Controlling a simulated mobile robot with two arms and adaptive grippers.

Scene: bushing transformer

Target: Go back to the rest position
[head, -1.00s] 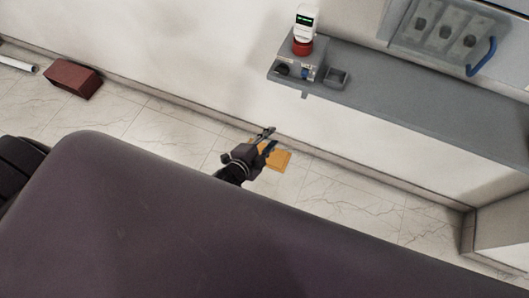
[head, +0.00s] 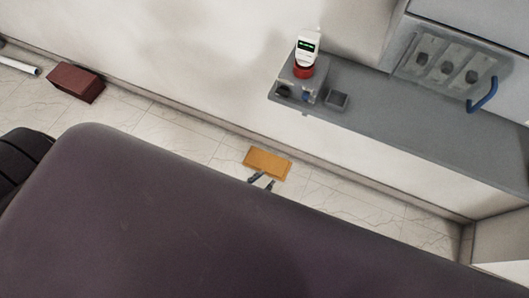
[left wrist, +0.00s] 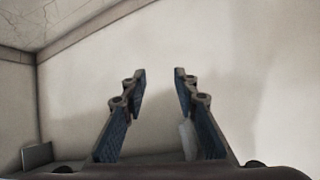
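My left gripper (head: 262,181) shows in the head view just past the edge of my dark body, with only its fingertips visible. In the left wrist view its two fingers (left wrist: 160,85) stand apart with nothing between them, facing a pale wall. My right gripper is not in view.
An orange-yellow block (head: 267,163) lies on the tiled floor by the wall. A dark red box (head: 76,82) lies at the far left.

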